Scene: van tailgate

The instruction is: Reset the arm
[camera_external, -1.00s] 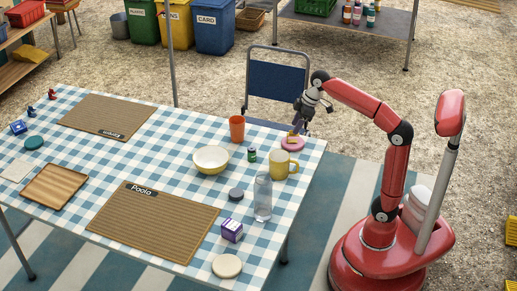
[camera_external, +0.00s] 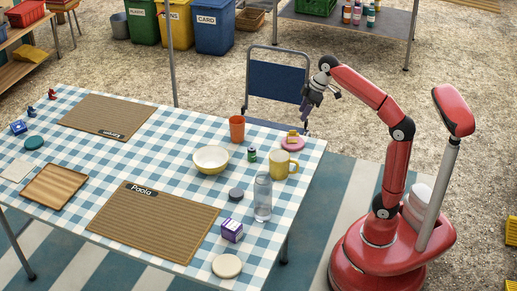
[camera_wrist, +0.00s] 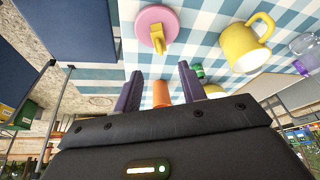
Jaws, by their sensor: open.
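My gripper (camera_external: 308,106) is open and empty, raised above and beyond the table's far right corner, in front of the blue chair. In the wrist view its two purple fingers (camera_wrist: 160,88) stand apart with nothing between them. Below it on the checked cloth is a pink round dish (camera_external: 292,143) with a small yellow item (camera_external: 292,133) on it. In the wrist view the pink dish (camera_wrist: 146,28) and the yellow item (camera_wrist: 158,40) lie beyond the fingertips, apart from them.
A yellow mug (camera_external: 283,163), an orange cup (camera_external: 237,129), a green can (camera_external: 252,155), a bowl (camera_external: 211,160) and a clear bottle (camera_external: 263,197) stand near the table's right end. A blue folding chair (camera_external: 278,82) is close behind my gripper. The space above the table is clear.

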